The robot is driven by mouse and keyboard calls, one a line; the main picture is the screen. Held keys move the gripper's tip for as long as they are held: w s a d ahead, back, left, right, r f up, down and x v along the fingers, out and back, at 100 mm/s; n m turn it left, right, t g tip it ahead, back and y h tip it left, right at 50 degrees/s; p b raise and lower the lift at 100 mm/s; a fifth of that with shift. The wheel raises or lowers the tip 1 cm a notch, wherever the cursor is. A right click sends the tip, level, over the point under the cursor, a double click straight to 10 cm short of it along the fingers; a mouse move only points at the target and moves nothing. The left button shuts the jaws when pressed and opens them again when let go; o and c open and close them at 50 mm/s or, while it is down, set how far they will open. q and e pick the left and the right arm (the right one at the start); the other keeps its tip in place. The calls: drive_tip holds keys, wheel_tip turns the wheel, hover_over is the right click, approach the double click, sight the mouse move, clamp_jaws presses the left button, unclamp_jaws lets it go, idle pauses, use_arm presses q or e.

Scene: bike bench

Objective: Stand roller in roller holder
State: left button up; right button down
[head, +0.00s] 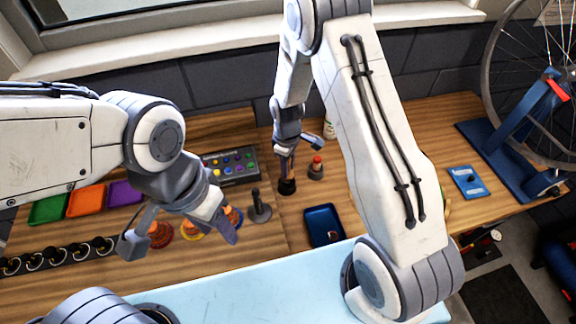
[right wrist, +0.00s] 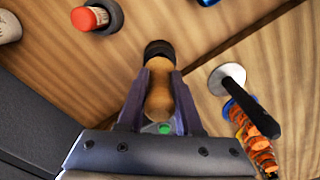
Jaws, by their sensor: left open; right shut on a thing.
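My right gripper (head: 287,164) points down over the middle of the bench. In the right wrist view, its fingers are shut on the roller (right wrist: 158,92), a tan wood-coloured piece. A dark ribbed round piece (right wrist: 158,50) is at its far end; it also shows in the head view (head: 287,187), at bench level. I cannot tell whether this dark piece is the roller holder or part of the roller, or whether it touches the bench. My left gripper (head: 183,238) is open and empty above the front left of the bench.
A red-topped piece (head: 316,167) stands close to the right gripper. A black post on a round base (head: 259,208) stands to its left. A blue tray (head: 324,226), a button box (head: 232,165) and orange ring stacks (head: 159,234) are nearby.

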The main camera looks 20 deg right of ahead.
drive_tip(key=shift+f+b, duration=1.1)
drive_tip(key=shift+f, duration=0.45)
drive_tip(key=c, duration=0.5)
unclamp_jaws()
